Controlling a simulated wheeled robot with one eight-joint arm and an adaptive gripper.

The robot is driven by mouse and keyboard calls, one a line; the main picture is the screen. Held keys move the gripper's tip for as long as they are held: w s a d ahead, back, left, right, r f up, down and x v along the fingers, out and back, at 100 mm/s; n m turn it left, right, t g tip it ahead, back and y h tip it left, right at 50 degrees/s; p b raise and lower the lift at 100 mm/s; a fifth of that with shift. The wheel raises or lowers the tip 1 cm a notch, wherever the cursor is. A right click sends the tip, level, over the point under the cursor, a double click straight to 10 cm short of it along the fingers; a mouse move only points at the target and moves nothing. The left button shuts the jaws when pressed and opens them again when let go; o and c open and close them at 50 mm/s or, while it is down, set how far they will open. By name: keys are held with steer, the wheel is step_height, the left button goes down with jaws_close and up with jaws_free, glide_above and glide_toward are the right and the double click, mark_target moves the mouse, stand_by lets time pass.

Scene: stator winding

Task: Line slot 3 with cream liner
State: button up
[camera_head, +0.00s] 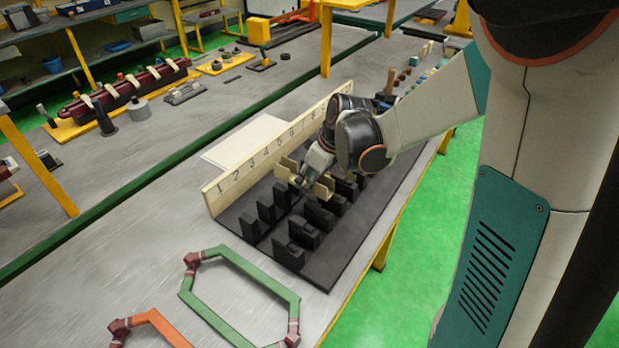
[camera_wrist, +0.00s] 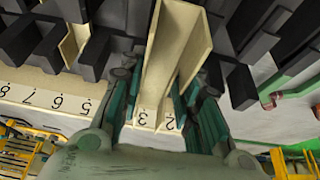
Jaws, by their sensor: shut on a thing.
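A cream liner, an open U-shaped channel (camera_wrist: 176,50), is held between the teal fingers of my gripper (camera_wrist: 155,95) in the wrist view. The fingers close on its sides. Its near end is by the printed 3 and 2 of the number strip (camera_wrist: 60,100); I cannot tell whether it is seated in a slot. In the head view my gripper (camera_head: 308,176) is among the black teeth of the stator block (camera_head: 335,262), with cream pieces (camera_head: 322,188) showing beside it. A second cream liner (camera_wrist: 72,45) sits between teeth near 5 and 6 in the wrist view.
The number strip (camera_head: 232,182) stands upright along the block's far side. A pale flat sheet (camera_head: 245,140) lies behind it. A green coil frame (camera_head: 240,270) and an orange one (camera_head: 150,322) lie on the grey table in front. Small parts (camera_head: 425,70) stand beyond my arm.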

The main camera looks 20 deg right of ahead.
steer(key=shift+f+b, duration=0.75)
steer(key=shift+f, duration=0.1)
steer(key=shift+f, duration=0.25)
steer(key=shift+s+f, duration=0.1)
steer(key=shift+s+f+b, duration=0.1)
steer(key=shift+f+b, duration=0.1)
steer(key=shift+b, duration=0.15)
steer(key=o, duration=0.8)
steer(key=shift+o, duration=0.5)
steer(key=shift+f, duration=0.1)
steer(key=shift+d+r, duration=0.1)
steer(key=shift+r, duration=0.1)
steer(key=shift+r+p, duration=0.65)
steer(key=shift+r, duration=0.1)
steer(key=shift+d+r, duration=0.1)
